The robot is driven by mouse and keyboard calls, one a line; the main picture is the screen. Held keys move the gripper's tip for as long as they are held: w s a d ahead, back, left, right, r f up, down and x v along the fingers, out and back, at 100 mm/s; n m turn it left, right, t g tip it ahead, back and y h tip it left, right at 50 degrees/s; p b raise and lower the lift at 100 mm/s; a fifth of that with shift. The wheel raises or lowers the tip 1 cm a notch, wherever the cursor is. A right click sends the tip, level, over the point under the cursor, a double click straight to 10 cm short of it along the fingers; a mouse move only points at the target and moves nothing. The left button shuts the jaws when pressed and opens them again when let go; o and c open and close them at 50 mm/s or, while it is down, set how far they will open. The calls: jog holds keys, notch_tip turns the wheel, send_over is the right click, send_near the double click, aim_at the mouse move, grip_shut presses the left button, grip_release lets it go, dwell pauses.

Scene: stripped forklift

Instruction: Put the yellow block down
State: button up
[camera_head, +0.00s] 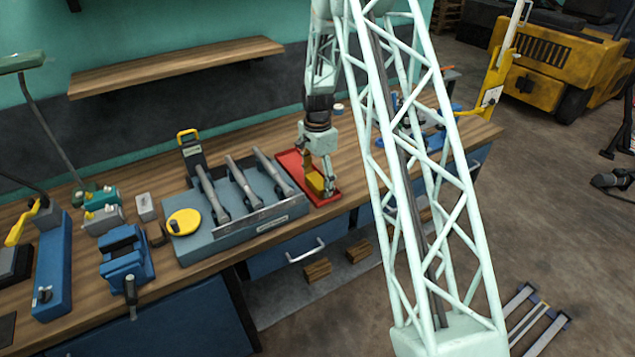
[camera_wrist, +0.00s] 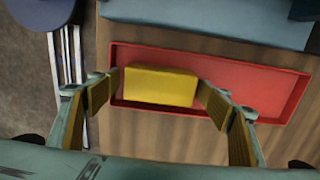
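The yellow block (camera_head: 314,182) lies in the red tray (camera_head: 291,163) on the wooden workbench. In the wrist view, the yellow block (camera_wrist: 160,87) is in the left part of the red tray (camera_wrist: 262,88), roughly along its length. My gripper (camera_head: 317,184) points down over the tray with one finger on each side of the block. In the wrist view, my gripper (camera_wrist: 157,88) shows a narrow gap between its left finger and the block. The right fingertip is very close to the block, and I cannot tell whether it touches. The fingers look open.
Left of the tray stands a blue-grey rack (camera_head: 230,215) with several grey tools and a yellow disc (camera_head: 184,222). A blue vise (camera_head: 126,257) is farther left. A wooden shelf (camera_head: 178,66) hangs above. The right part of the tray is empty in the wrist view.

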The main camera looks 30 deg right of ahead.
aim_at(317, 180)
jog(key=shift+r, duration=0.2)
dwell(0.3)
notch_tip(317, 180, up, 12)
dwell(0.8)
dwell(0.6)
